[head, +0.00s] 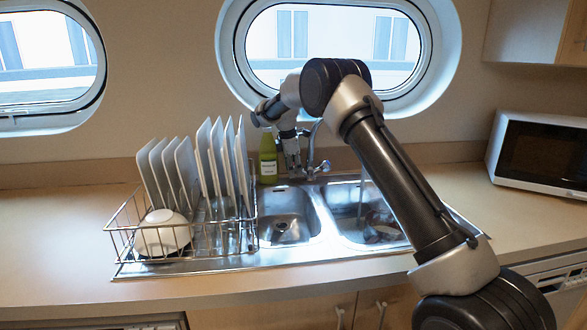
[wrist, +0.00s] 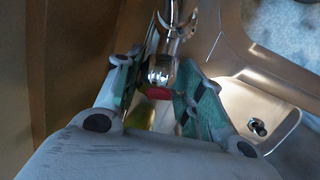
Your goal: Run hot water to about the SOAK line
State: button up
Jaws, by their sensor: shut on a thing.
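My gripper (head: 292,165) is at the left side of the chrome tap (head: 318,166) behind the sink. In the wrist view my gripper (wrist: 160,100) has its green-padded fingers on either side of a chrome tap handle with a red end (wrist: 159,93), and it is shut on that handle. A thin pale stream (head: 362,185) seems to fall into the right basin (head: 340,205). A dark object (head: 382,226) lies in that basin, partly behind my arm. Rippled bluish water shows in a basin in the wrist view (wrist: 292,35). I cannot make out the SOAK line.
The left basin (head: 285,215) looks empty, its drain showing. A wire rack (head: 125,240) with upright plates (head: 185,165) and a white bowl (head: 162,233) stands left of it. A microwave (head: 540,150) is at right.

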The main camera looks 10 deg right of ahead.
jog(key=shift+n+g, duration=0.3)
dwell(0.4)
jog(key=o, duration=1)
jog(key=v, duration=1.2)
